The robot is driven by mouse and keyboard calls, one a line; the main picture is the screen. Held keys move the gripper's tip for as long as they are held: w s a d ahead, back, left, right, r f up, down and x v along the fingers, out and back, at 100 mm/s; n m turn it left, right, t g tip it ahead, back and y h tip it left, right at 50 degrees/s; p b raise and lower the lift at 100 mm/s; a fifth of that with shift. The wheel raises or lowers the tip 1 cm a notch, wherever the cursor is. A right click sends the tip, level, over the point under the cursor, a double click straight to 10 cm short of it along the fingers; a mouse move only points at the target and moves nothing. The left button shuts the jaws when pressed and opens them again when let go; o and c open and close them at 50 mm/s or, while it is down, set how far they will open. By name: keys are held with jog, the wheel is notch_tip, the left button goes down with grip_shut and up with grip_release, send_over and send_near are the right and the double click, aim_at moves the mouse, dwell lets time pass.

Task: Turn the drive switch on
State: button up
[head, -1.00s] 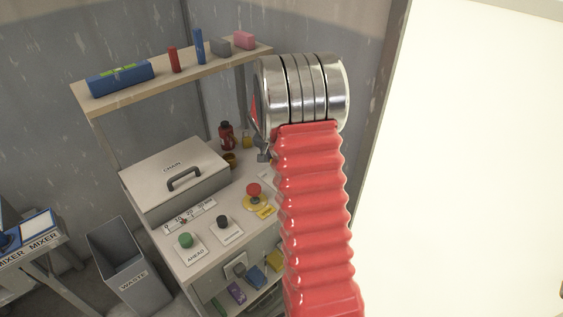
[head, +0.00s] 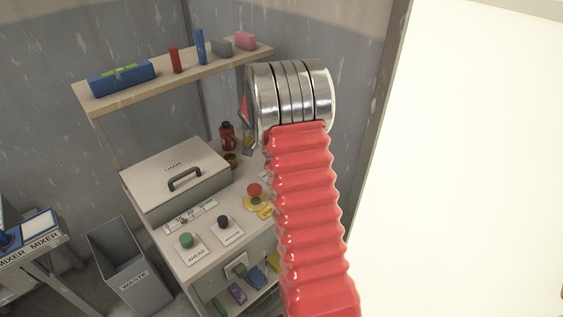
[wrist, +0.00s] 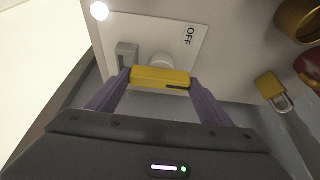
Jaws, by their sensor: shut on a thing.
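My gripper (wrist: 160,81) shows in the wrist view, its two purple fingers shut on a yellow bar (wrist: 155,76) with a dark slot near its right end. The bar looks like the drive switch's handle. It lies in front of a pale plate (wrist: 184,62) with a round white part (wrist: 162,59) behind it. The plate reads OFF at its upper right; no ON mark can be seen. A grey bracket (wrist: 127,49) stands on the plate to the left. In the head view my red-sleeved arm hides the gripper and switch.
A yellow padlock (wrist: 271,87) lies right of the plate, near a brown pot (wrist: 298,18). The head view shows a bench with a CHAIN box (head: 172,181), a red mushroom button (head: 254,189), a green button (head: 186,240) and a black knob (head: 223,222). A shelf (head: 178,75) stands above.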

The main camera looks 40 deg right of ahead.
jog(key=o, duration=1.1)
jog(key=shift+c, duration=0.2)
jog(key=v, duration=1.3)
jog(key=shift+a+r, duration=0.2)
jog(key=shift+r, duration=0.05)
